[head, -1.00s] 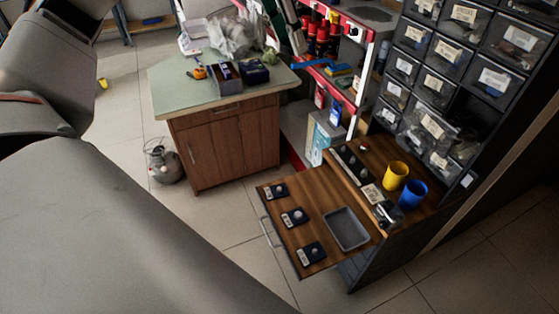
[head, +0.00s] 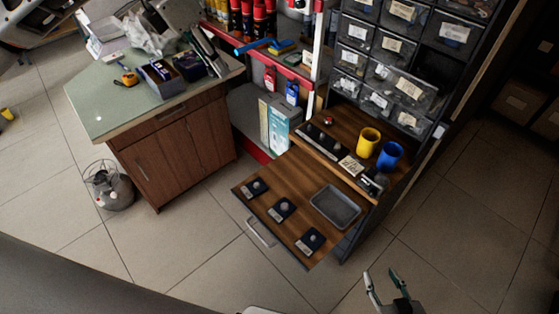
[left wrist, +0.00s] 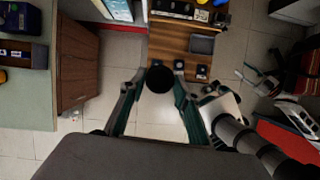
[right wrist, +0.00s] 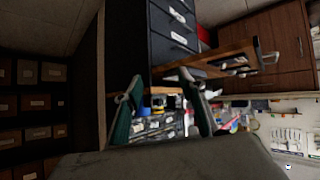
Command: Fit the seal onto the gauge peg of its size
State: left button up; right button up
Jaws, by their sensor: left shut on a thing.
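The seal (left wrist: 159,79) appears as a black round disc between the fingertips of my left gripper (left wrist: 159,76) in the left wrist view. No hole shows in it. That gripper is shut on it, above the floor before the pull-out board (head: 287,175); it is outside the head view. Three dark gauge pads, (head: 255,188), (head: 282,209) and (head: 310,240), lie along the board's front edge. Each has a small grey peg and a pale label, too small to read. My right gripper (head: 380,273) is open and empty, right of the board; its fingers also show in the right wrist view (right wrist: 162,82).
A grey tray (head: 335,206) lies on the board, apparently empty. Behind stand a yellow cup (head: 368,141), a blue cup (head: 389,155) and a black strip with knobs (head: 320,140). Drawers (head: 395,45) rise behind. A green-topped cabinet (head: 110,105) stands left. Floor in front is free.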

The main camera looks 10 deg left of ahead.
pick_arm(q)
jog(key=w+d+f+m+b, duration=0.1)
jog(key=w+d+f+m, duration=0.15)
jog(key=f, duration=0.75)
jog(key=m+g+h+b, duration=0.2)
jog(key=m+g+b, duration=0.15)
jog(key=m, duration=0.25)
send_over(286, 205)
jog(key=a, duration=0.1)
jog(key=shift+n+t, duration=0.25)
jog(key=shift+t, duration=0.2)
notch_tip(286, 205, down, 31)
jog(key=shift+s+a+r+b, duration=0.1)
jog(key=shift+s+b, duration=0.05)
jog(key=shift+b, duration=0.25)
jog(key=shift+s+f+b, duration=0.1)
jog(key=shift+f+b, duration=0.4)
jog(key=shift+f, duration=0.4)
jog(key=shift+f+b, duration=1.15)
jog(key=shift+f, duration=0.95)
pick_arm(e)
notch_tip(286, 205, down, 8)
jog(key=d, duration=0.1)
jog(key=shift+s+f+h, duration=0.15)
jog(key=shift+s+h, duration=0.1)
jog(key=shift+h, duration=0.05)
jog(key=shift+d, duration=0.1)
jog(key=shift+w+r, duration=0.2)
jog(key=shift+r, duration=0.2)
